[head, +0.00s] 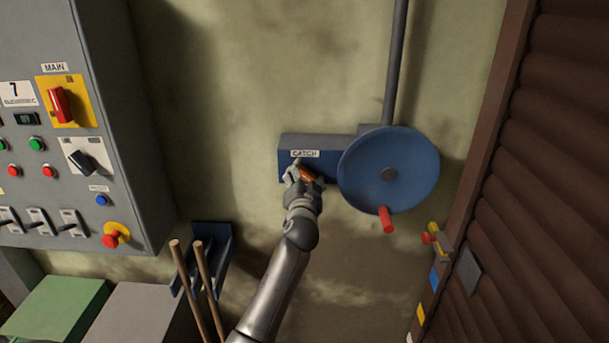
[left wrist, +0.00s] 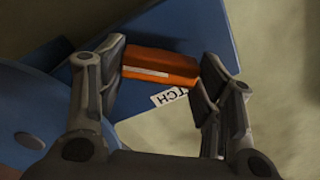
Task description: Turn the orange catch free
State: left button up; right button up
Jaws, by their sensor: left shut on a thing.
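The orange catch (head: 307,174) is on the blue box (head: 288,156) labelled CATCH, on the wall. My left gripper (head: 303,176) is at the catch and covers part of it in the head view. In the left wrist view the catch (left wrist: 160,65) is an orange block with a pale stripe, lying between the two fingers of my left gripper (left wrist: 162,72). The gripper is shut on it. The CATCH label (left wrist: 170,97) shows just beside it. My right gripper is not in view.
A blue wheel (head: 410,165) with a red handle (head: 386,219) adjoins the box on the right. A grey control panel (head: 130,185) hangs at the left. Two wooden handles (head: 207,285) stand by a blue rack (head: 217,250). A brown shutter (head: 550,170) is at the right.

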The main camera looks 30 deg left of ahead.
pick_arm(q)
jog(key=m+p, duration=0.2)
jog(key=m, duration=0.3)
jog(key=shift+m, duration=0.3)
jog(key=shift+f+m+p, duration=0.15)
jog(key=shift+m+p, duration=0.7)
jog(key=shift+m, duration=1.25)
jog(key=o, duration=1)
jog(key=shift+d, duration=0.1)
jog(key=v, duration=1.2)
jog(key=shift+s, duration=0.1)
